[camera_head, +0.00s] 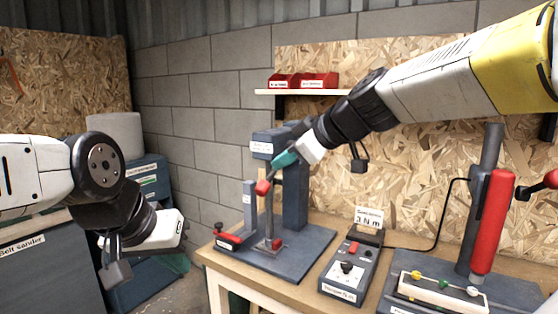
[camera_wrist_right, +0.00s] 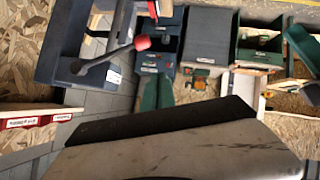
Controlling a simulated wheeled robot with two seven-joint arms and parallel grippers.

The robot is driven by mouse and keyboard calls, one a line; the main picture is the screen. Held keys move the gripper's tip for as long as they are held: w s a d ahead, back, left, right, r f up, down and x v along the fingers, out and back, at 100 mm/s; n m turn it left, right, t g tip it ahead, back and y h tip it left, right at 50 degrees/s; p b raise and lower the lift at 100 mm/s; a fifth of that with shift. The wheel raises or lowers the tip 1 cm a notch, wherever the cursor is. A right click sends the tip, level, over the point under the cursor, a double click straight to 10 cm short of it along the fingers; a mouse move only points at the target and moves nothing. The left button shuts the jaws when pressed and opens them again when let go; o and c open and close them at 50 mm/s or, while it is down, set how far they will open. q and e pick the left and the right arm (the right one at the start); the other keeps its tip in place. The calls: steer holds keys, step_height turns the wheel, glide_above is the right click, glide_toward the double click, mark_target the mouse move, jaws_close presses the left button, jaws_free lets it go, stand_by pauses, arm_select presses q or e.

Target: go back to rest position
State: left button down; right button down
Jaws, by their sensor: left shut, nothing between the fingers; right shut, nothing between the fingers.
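My right gripper (camera_head: 285,160) reaches in from the upper right with its teal fingers shut and empty. It is close to the red knob (camera_head: 263,187) on the lever of the dark blue press (camera_head: 295,195); I cannot tell whether they touch in the head view. In the right wrist view the teal fingers (camera_wrist_right: 158,92) point away from the camera, and the red knob (camera_wrist_right: 142,42) appears just beyond their tips, apart in the picture. My left gripper (camera_head: 160,232) hangs at the left, away from the bench; its body is white and its fingers are mostly hidden.
The wooden bench (camera_head: 290,290) also holds a grey box with a dial (camera_head: 348,270), a "3 N m" sign (camera_head: 368,218), and a red cylinder (camera_head: 492,222) on a stand. A shelf with red bins (camera_head: 318,81) hangs behind. A belt sander cabinet (camera_head: 45,270) stands left.

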steer(key=s+d+f+m+g+h, duration=0.1)
steer(key=s+d+f+m+h, duration=0.1)
steer(key=s+d+f+m, duration=0.2)
steer(key=s+d+f+m+g+h, duration=0.1)
steer(key=s+d+f+m+h, duration=0.2)
steer(key=s+d+f+m, duration=0.2)
steer(key=s+f+m, duration=0.3)
steer(key=s+f, duration=0.1)
steer(key=s, duration=0.2)
steer(key=shift+s+f+g, duration=0.25)
steer(key=shift+f+g, duration=0.05)
steer(key=shift+f, duration=0.05)
steer(key=shift+w, duration=0.1)
